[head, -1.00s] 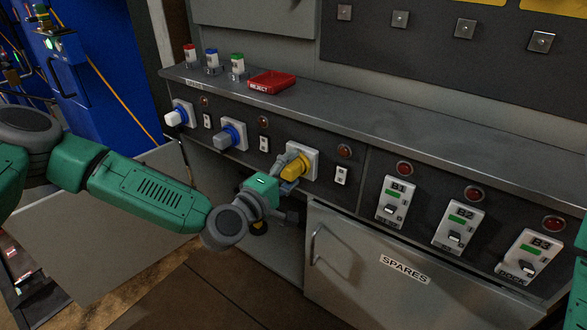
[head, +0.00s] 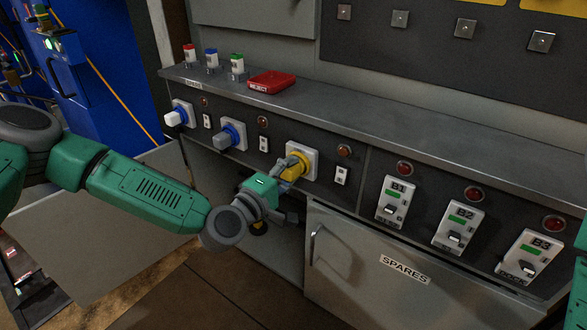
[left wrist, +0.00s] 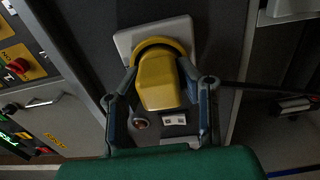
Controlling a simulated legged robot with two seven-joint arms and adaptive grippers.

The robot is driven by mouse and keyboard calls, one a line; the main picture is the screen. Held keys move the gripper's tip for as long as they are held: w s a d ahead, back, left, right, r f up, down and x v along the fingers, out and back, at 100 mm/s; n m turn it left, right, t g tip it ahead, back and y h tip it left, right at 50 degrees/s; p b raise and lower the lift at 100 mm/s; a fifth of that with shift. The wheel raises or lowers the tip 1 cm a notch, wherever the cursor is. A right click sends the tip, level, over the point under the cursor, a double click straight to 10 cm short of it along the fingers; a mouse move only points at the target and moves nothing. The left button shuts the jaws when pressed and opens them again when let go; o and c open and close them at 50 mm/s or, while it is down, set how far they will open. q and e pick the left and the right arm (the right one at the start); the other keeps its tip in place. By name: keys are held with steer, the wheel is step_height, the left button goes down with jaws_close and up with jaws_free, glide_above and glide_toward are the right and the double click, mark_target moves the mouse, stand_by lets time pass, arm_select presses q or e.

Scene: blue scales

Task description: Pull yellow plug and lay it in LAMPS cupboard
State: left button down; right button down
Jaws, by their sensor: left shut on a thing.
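The yellow plug (head: 297,160) sits at the white socket plate on the dark panel. In the left wrist view the plug (left wrist: 158,82) points toward me, in front of a yellow ring on the plate. My left gripper (head: 287,178) is shut on the plug, with one finger on each side of it. An open cupboard lies below the socket, with its grey door (head: 110,240) swung out to the left. I see no LAMPS label; the cupboard's inside is partly hidden by my left arm. My right gripper is out of view.
The cupboard marked SPARES (head: 390,268) is shut, to the right. A red REJECT tray (head: 271,81) and several small coloured-top items stand on the ledge. Breakers B1 to B3 are at right.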

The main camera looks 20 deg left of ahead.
mark_target(284, 176)
arm_select(q)
steer(key=shift+p+v, duration=0.65)
steer(key=shift+v, duration=2.25)
